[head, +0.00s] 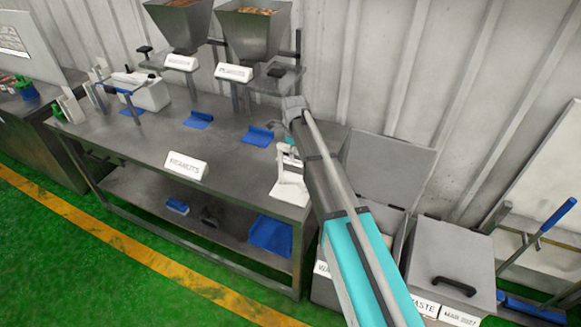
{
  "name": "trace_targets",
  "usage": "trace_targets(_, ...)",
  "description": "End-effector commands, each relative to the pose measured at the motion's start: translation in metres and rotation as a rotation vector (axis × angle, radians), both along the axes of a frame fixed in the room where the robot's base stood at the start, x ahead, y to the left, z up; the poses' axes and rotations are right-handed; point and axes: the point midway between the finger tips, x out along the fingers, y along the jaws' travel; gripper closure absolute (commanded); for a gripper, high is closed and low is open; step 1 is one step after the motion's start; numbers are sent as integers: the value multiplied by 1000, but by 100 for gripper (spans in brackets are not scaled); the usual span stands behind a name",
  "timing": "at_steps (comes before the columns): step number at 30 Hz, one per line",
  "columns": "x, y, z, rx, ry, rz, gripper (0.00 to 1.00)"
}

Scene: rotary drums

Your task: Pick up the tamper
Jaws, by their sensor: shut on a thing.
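My arm (345,230) reaches up from the bottom right over the right end of the steel table (225,205). I cannot pick out the tamper for certain in this view, nor see anything held.
Two steel hoppers (252,32) stand at the back of the table. Blue scoops or trays (257,137) and a white label block (187,165) lie on it. Grey bins (452,268) stand at the right. A corrugated wall (440,70) closes the back.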

Motion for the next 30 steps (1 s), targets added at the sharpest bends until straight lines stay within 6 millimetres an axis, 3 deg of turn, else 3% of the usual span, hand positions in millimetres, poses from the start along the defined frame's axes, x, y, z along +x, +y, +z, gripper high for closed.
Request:
trace_targets(8,0,0,7,0,0,0,100)
trace_targets(20,0,0,36,0,0,0,100)
trace_targets(30,-30,-10,71,0,0,0,100)
